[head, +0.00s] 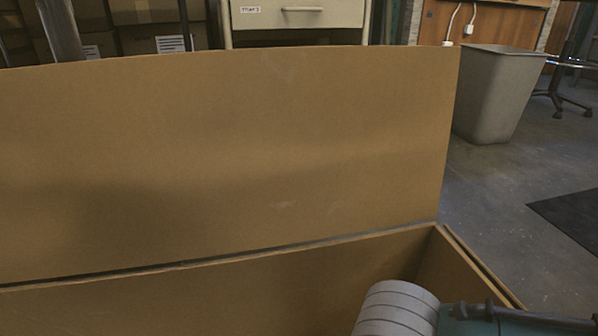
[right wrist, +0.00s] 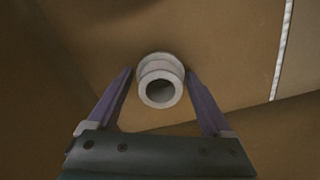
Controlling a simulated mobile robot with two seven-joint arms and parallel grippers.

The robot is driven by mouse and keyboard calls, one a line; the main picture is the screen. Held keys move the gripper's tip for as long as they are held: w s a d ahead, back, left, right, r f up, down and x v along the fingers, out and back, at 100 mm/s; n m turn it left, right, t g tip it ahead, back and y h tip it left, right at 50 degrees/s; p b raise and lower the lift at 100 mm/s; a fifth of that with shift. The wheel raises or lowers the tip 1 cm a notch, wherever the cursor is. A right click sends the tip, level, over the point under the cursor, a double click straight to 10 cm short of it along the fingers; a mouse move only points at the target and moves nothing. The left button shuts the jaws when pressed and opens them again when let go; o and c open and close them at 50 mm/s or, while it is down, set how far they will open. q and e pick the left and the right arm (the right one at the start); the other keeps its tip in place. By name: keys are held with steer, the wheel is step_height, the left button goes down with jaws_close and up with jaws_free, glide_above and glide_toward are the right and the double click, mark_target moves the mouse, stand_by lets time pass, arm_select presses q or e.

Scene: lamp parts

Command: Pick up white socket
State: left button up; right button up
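The white socket (right wrist: 160,66) shows in the right wrist view as a pale, short, stepped cylinder with a round dark opening facing the camera. It lies against a brown cardboard surface. My right gripper (right wrist: 159,76) is open, with one purple finger on each side of the socket. A narrow gap shows between each fingertip and the socket. I cannot tell how deep the socket sits between the fingers. The socket and the right fingers are not visible in the head view. My left gripper is in neither view.
A large cardboard box (head: 432,262) fills the front of the head view, its tall flap (head: 230,150) standing up behind. Part of my right arm enters at the lower right. A grey bin (head: 495,95) stands on the floor beyond, with a dark mat (head: 575,222) nearby.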

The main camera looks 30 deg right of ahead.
steer(key=c, duration=1.1)
steer(key=shift+o, duration=0.2)
